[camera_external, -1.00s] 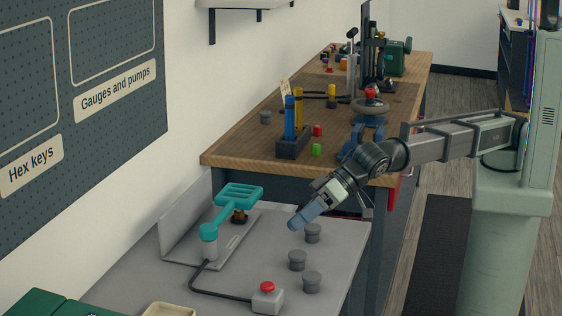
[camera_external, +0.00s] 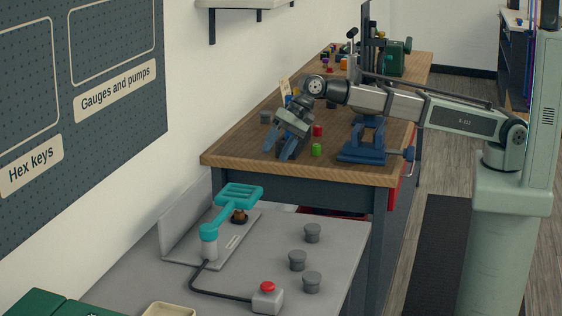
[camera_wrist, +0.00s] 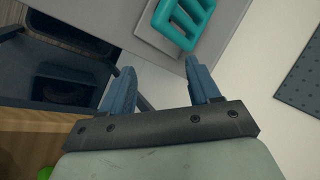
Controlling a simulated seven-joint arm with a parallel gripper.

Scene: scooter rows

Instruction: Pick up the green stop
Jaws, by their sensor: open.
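The green stop (camera_external: 316,150) is a small green cylinder standing upright near the front edge of the wooden bench. A sliver of green (camera_wrist: 44,172), likely the same stop, shows at the bottom left of the wrist view. My gripper (camera_external: 279,152) is over the bench, to the left of the green stop and apart from it, with its blue fingers pointing down. In the wrist view its two fingers (camera_wrist: 160,68) are spread with nothing between them.
A red stop (camera_external: 318,131) stands just behind the green one. A blue clamp (camera_external: 362,158) stands to the right. My gripper mostly hides a holder with blue and yellow pieces. The lower grey table (camera_external: 255,250) holds a teal-handled device (camera_external: 238,196) and grey knobs (camera_external: 297,260).

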